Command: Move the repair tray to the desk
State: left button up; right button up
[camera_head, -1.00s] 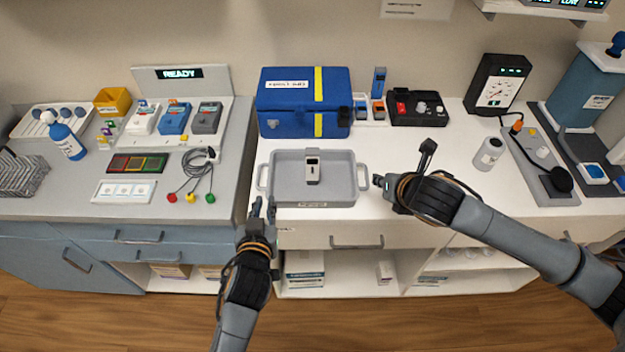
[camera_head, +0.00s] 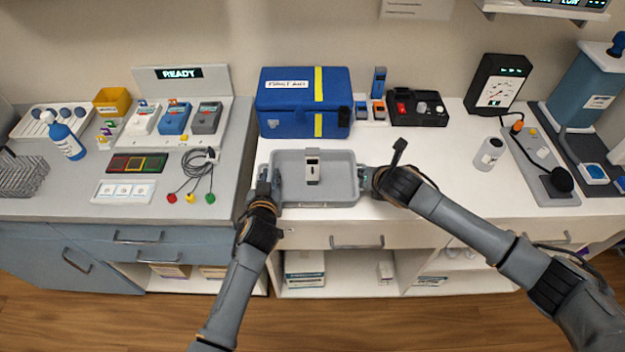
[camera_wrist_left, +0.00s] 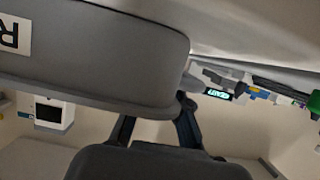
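My left gripper (camera_head: 269,184) is at the tray's left end, by the handle there. Its fingers are apart in the left wrist view (camera_wrist_left: 158,125), with the tray's grey wall (camera_wrist_left: 90,55) close above and left of them. My right gripper (camera_head: 365,182) is at the tray's right end, by that handle. Its fingers are small and partly hidden, so whether they close on the handle cannot be told.
A blue first aid box (camera_head: 290,120) stands just behind the tray. A grey desk (camera_head: 75,190) at left holds a READY panel (camera_head: 180,73), meters, coiled leads (camera_head: 195,170) and a spray bottle (camera_head: 66,138).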

pick_arm(q)
jog(key=shift+w+f, duration=0.2)
jog(key=shift+w, duration=0.45)
pick_arm(e)
jog(key=shift+w+a+f, duration=0.1)
jog(key=shift+w+f, duration=0.35)
jog(key=shift+w, duration=0.05)
pick_arm(q)
jog(key=shift+c, duration=0.2)
pick_arm(e)
jog(key=shift+c, duration=0.2)
pick_arm(q)
grip_shut()
pick_arm(e)
grip_shut()
pick_arm(q)
jog(key=shift+r, duration=0.1)
